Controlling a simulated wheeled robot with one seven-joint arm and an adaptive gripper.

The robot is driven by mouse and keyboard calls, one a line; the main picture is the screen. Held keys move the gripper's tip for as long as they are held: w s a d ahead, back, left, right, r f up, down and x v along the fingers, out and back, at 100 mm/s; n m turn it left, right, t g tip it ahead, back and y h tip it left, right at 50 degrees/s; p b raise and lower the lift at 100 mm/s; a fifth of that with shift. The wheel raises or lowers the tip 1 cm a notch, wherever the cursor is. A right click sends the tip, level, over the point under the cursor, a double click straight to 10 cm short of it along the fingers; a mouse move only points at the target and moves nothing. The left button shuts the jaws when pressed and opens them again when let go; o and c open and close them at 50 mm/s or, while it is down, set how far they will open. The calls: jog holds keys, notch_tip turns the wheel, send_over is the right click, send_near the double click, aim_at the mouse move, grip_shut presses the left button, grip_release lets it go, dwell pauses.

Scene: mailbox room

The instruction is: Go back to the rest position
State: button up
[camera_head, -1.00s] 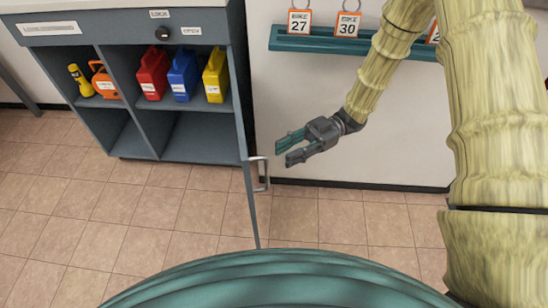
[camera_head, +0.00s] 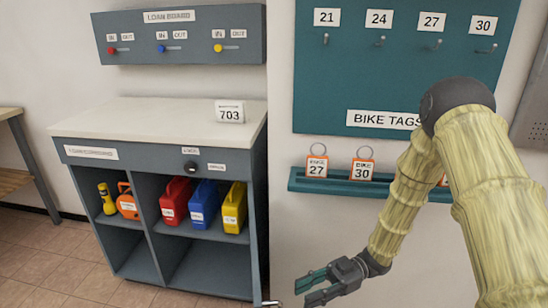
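My gripper (camera_head: 308,291) shows at the lower middle of the head view, in front of the white wall and right of the cupboard (camera_head: 160,145). Its two fingers point left and stand apart with nothing between them, so it is open and empty. My arm comes down to it from the right. The cupboard door is swung open and seen nearly edge-on (camera_head: 261,220), its handle (camera_head: 268,303) at the bottom edge, left of my fingertips. The gripper looks apart from the handle.
The cupboard holds a yellow torch (camera_head: 107,198), an orange item (camera_head: 128,202) and red (camera_head: 175,200), blue (camera_head: 204,203) and yellow (camera_head: 233,207) cases. A 703 sign (camera_head: 229,111) stands on top. The loan board (camera_head: 183,35), bike tag board (camera_head: 400,65) and teal tag shelf (camera_head: 330,183) are on the wall.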

jog(key=w+a+f+m+t+h, duration=0.1)
jog(key=a+f+m+t+h, duration=0.25)
jog(key=f+m+t, duration=1.1)
jog(key=s+d+f+m+g+h, duration=0.55)
jog(key=s+d+f+h, duration=0.45)
jog(key=s+f, duration=0.45)
jog(key=s+d+m+g+h, duration=0.25)
jog(key=s+d, duration=0.35)
jog(key=s, duration=0.6)
notch_tip(320, 180, up, 20)
jog(key=p, duration=2)
jog(key=shift+a+r+h, duration=0.15)
jog(key=shift+a+h, duration=0.1)
jog(key=shift+h, duration=0.05)
jog(key=shift+w+t, duration=0.1)
jog(key=shift+t, duration=0.15)
